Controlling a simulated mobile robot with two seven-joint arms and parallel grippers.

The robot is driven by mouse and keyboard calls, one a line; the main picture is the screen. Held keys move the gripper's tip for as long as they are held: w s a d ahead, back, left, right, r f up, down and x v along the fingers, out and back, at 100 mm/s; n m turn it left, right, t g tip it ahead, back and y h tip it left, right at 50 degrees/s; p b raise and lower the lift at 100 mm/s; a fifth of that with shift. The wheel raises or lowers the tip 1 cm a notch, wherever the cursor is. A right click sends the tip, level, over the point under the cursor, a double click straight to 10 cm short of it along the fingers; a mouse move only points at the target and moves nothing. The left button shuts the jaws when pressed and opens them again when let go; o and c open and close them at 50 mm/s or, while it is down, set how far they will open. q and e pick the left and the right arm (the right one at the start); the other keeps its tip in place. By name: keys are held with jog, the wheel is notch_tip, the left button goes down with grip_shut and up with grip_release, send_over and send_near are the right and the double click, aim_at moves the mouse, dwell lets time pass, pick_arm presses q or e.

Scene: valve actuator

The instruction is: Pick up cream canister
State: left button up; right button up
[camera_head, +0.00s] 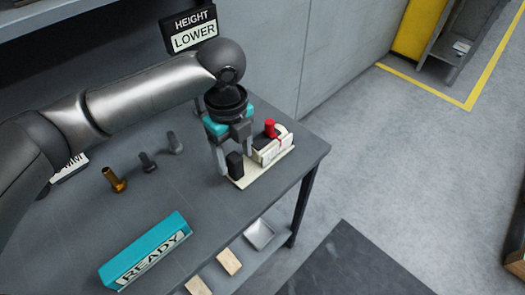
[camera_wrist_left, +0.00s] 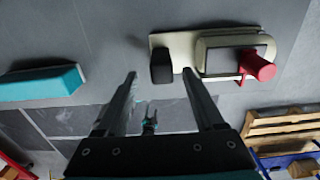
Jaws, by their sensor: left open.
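A cream rounded body (camera_head: 264,153), the only canister-like cream thing I see, sits at the right end of a cream base plate (camera_head: 262,173) on the workbench. It also shows in the left wrist view (camera_wrist_left: 218,42). A red knob (camera_head: 270,129) sticks out of it. A black block (camera_head: 235,164) stands at the plate's other end. My left gripper (camera_head: 237,160) is open above the plate, at the black block and just left of the cream body. In the left wrist view the block (camera_wrist_left: 161,66) appears between the open fingertips (camera_wrist_left: 159,74); contact cannot be told. My right gripper is not in view.
A teal READY block (camera_head: 148,252) lies on the bench's near part. A brass bolt (camera_head: 114,180) and two grey bolts (camera_head: 148,162) stand left of the gripper. A HEIGHT LOWER sign (camera_head: 193,32) stands behind. The bench edge (camera_head: 318,158) is close right of the plate.

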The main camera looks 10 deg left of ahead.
aim_at(236, 168)
pick_arm(q)
jog(key=shift+f, duration=0.25)
jog(key=f, duration=0.1)
jog(key=f+b, duration=0.1)
jog(key=f, duration=0.2)
jog(key=shift+w+a+f, duration=0.15)
jog(key=shift+w+f, duration=0.1)
jog(key=shift+f, duration=0.15)
jog(key=shift+c, duration=0.7)
grip_shut()
jog(key=shift+r, duration=0.1)
